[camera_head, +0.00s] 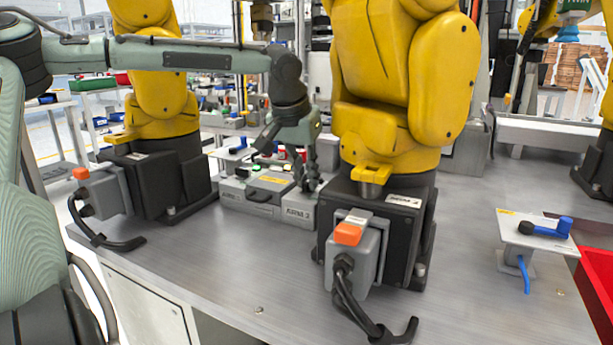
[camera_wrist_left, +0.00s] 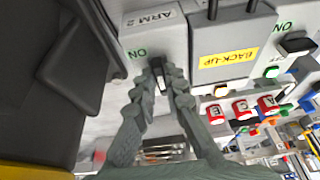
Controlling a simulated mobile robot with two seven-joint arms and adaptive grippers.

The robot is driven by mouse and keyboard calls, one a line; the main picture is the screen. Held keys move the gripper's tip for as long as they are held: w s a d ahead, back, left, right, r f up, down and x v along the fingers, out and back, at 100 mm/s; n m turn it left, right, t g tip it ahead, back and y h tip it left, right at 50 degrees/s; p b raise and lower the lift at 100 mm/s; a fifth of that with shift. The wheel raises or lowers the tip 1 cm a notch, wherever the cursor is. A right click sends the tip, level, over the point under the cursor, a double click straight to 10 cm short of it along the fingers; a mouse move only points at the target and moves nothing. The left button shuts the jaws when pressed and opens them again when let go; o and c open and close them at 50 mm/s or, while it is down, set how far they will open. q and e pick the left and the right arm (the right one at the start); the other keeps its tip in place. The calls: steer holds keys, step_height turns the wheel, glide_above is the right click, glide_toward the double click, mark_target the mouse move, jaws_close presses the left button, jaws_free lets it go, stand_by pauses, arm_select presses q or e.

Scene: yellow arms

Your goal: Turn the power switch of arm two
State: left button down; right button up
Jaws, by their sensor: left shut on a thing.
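The grey arm two switch box (camera_head: 298,211) stands on the bench between two yellow arms, at the right end of a row of boxes. In the left wrist view the box labelled ARM 2 (camera_wrist_left: 152,38) shows a green ON mark. Its small dark power switch (camera_wrist_left: 157,66) lies between my fingertips and is mostly hidden by them. My left gripper (camera_head: 306,184) reaches down onto this box from above; in the left wrist view its fingers (camera_wrist_left: 167,76) are shut on the switch. My right gripper is not in view.
A box labelled BACK-UP (camera_wrist_left: 226,55) adjoins the ARM 2 box. Red lettered buttons (camera_wrist_left: 241,108) lie beyond. The yellow arm's black base (camera_head: 372,225) stands close on the right. A blue-handled switch (camera_head: 565,226) sits on a stand at right. The front bench surface (camera_head: 230,255) is clear.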

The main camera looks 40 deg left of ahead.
arm_select(q)
steer(key=c, duration=1.6)
jaws_free()
steer(key=v, duration=1.2)
steer(key=shift+r, duration=0.1)
